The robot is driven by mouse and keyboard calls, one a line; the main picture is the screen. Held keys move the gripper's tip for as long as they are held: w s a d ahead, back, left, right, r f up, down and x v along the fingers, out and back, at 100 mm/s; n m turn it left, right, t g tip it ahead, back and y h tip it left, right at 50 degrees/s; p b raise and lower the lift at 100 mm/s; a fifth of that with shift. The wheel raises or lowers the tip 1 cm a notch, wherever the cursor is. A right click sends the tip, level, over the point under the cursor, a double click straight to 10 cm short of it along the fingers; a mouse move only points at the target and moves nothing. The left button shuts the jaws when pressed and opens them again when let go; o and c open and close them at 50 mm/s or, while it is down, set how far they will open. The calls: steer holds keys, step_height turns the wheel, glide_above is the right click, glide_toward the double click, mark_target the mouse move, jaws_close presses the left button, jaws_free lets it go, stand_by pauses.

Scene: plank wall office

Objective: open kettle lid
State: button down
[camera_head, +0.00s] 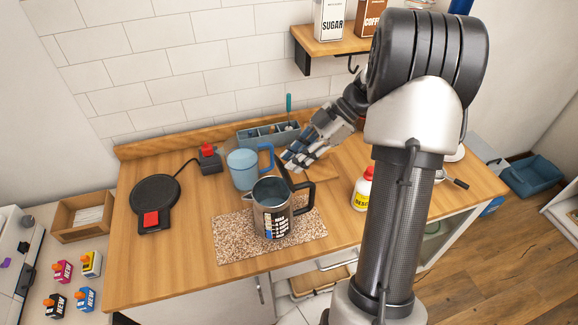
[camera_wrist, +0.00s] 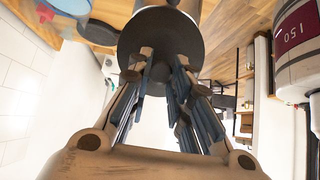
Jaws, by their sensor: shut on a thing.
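The metal kettle (camera_head: 273,222) stands upright on a speckled mat, its black handle to the right. Its top is open and the inside shows. The dark kettle lid (camera_head: 286,177) is raised steeply at the back of the rim. In the wrist view the lid (camera_wrist: 160,32) is a dark round disc at the fingertips. My gripper (camera_head: 288,165) reaches in from the right, above and behind the kettle, and is shut on the lid. It also shows in the wrist view (camera_wrist: 160,78). Whether the lid still joins the rim is hard to tell.
A blue mug (camera_head: 242,170) stands close behind the kettle, with a blue organizer (camera_head: 258,137) behind it. A black round base (camera_head: 155,195) with a red switch lies at left. A red-and-yellow bottle (camera_head: 362,190) stands at right. The front left counter is clear.

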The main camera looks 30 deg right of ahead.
steer(key=shift+s+d+f+y+b, duration=0.1)
steer(key=shift+s+d+y+b, duration=0.05)
steer(key=shift+d+y+b, duration=0.35)
steer(key=shift+s+d+f+y+b, duration=0.1)
steer(key=shift+d+y+b, duration=0.3)
steer(key=shift+y, duration=0.2)
steer(key=c, duration=1.5)
jaws_free()
steer(key=shift+o, duration=0.2)
steer(key=v, duration=1.2)
steer(key=shift+s, duration=0.25)
steer(key=shift+d, duration=0.1)
